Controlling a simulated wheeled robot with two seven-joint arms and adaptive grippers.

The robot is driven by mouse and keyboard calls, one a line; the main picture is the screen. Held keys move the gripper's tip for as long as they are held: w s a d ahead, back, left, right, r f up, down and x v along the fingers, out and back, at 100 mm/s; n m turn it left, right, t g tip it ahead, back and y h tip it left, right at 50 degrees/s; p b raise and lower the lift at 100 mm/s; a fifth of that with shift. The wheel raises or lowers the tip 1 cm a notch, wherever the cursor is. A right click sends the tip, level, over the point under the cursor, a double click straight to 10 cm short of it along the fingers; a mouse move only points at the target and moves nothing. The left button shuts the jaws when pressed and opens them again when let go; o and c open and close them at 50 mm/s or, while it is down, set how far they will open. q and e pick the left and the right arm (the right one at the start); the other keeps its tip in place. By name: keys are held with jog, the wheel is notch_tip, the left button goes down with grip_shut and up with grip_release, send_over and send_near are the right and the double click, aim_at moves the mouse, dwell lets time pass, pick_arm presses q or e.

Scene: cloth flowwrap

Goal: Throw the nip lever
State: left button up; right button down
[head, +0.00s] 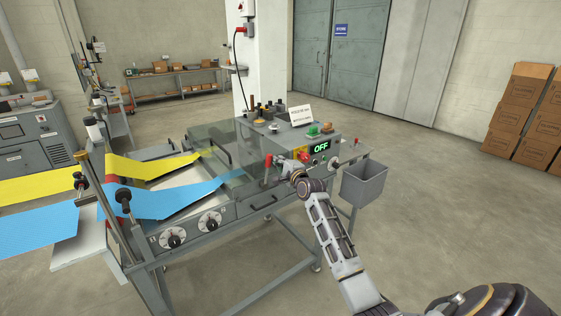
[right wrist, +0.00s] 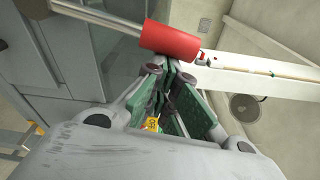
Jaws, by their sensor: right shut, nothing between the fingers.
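The nip lever (head: 268,166) has a red grip and stands at the near side of the grey machine, left of the display that reads OFF. In the right wrist view its red grip (right wrist: 172,41) sits on a metal rod, just beyond my fingertips. My right gripper (head: 283,168) is beside the lever, to its right in the head view. Its fingers (right wrist: 166,75) are together with nothing between them. I cannot tell whether the fingertips touch the grip. My left gripper is not in view.
A red and yellow switch (head: 302,153) and the OFF display (head: 321,148) are close to my right gripper. A grey bin (head: 363,184) hangs at the machine's right end. Yellow (head: 150,166) and blue (head: 160,203) webs run in from the left.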

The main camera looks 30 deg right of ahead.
jog(key=a+n+p, duration=0.1)
jog(key=a+n, duration=0.1)
jog(key=a+r+n+p, duration=0.1)
jog(key=a+n, duration=0.1)
jog(key=a+n+p, duration=0.1)
jog(key=a+n, duration=0.1)
jog(key=shift+s+a+r+t, duration=0.15)
jog(key=shift+s+r+t, duration=0.1)
jog(key=shift+r+t, duration=0.15)
jog(key=shift+a+f+n, duration=0.15)
jog(key=shift+a+n, duration=0.65)
jog(key=shift+a, duration=0.1)
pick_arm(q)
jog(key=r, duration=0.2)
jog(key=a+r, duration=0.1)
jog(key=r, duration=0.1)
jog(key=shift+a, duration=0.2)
pick_arm(e)
jog(key=shift+s+a+f+n, duration=0.15)
jog(key=shift+a+n, duration=0.1)
jog(key=shift+n, duration=0.15)
pick_arm(q)
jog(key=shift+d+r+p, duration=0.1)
jog(key=shift+p, duration=0.2)
